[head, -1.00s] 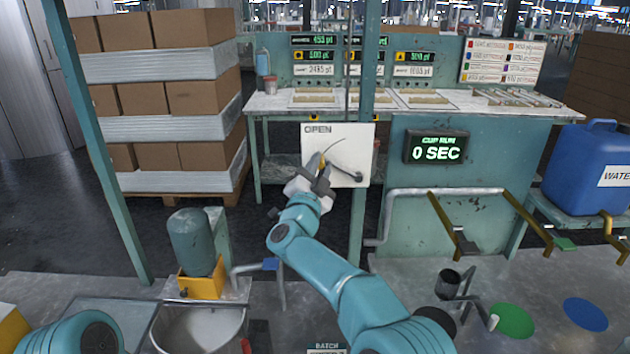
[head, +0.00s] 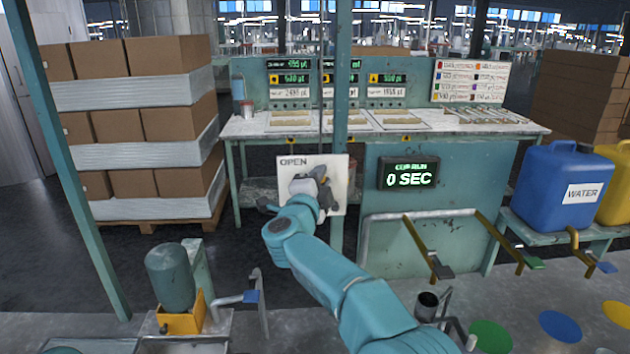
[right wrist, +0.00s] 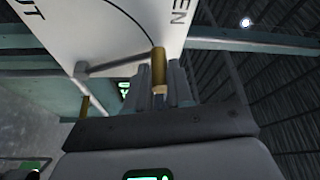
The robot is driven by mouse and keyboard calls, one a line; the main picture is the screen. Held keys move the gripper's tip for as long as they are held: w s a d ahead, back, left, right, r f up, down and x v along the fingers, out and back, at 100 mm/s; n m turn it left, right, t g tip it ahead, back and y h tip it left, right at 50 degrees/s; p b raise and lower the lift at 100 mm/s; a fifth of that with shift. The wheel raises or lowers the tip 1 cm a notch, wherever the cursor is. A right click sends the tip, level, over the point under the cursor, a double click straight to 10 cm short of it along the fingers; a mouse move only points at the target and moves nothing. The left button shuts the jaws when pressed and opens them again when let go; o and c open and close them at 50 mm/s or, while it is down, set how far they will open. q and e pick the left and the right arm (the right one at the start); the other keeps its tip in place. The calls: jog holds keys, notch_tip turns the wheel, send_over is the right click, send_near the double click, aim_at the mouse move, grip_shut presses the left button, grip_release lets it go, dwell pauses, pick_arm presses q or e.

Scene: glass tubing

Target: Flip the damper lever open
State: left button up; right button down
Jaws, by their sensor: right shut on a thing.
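The white damper plate (head: 338,170) stands on a teal post, marked OPEN at its upper left. My right gripper (head: 318,186) is in front of the plate and hides most of the lever. In the right wrist view, the plate (right wrist: 125,22) shows parts of two words, one ending in "EN" and one in "UT". The grey lever rod (right wrist: 115,65) runs from its pivot to a brass handle (right wrist: 158,68), toward the "EN" side. The fingers of my right gripper (right wrist: 159,90) are shut on this handle. My left gripper is out of view.
A bench (head: 245,127) with displays stands behind the plate. A dark timer (head: 408,174) reads 0 SEC to its right. Stacked boxes (head: 150,120) are at left, with a green tank (head: 170,272) nearer. A blue water container (head: 560,178) stands at right.

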jog(key=shift+d+r, duration=0.15)
jog(key=shift+r, duration=0.1)
jog(key=c, duration=1)
grip_release()
jog(key=shift+c, duration=0.2)
jog(key=shift+f, duration=0.15)
jog(key=shift+s+a+f+b, duration=0.1)
jog(key=shift+s+a+b, duration=0.15)
jog(key=shift+b, duration=0.1)
jog(key=b+v, duration=0.6)
jog(key=v, duration=0.9)
jog(key=shift+s+b, duration=0.35)
jog(key=shift+s, duration=0.05)
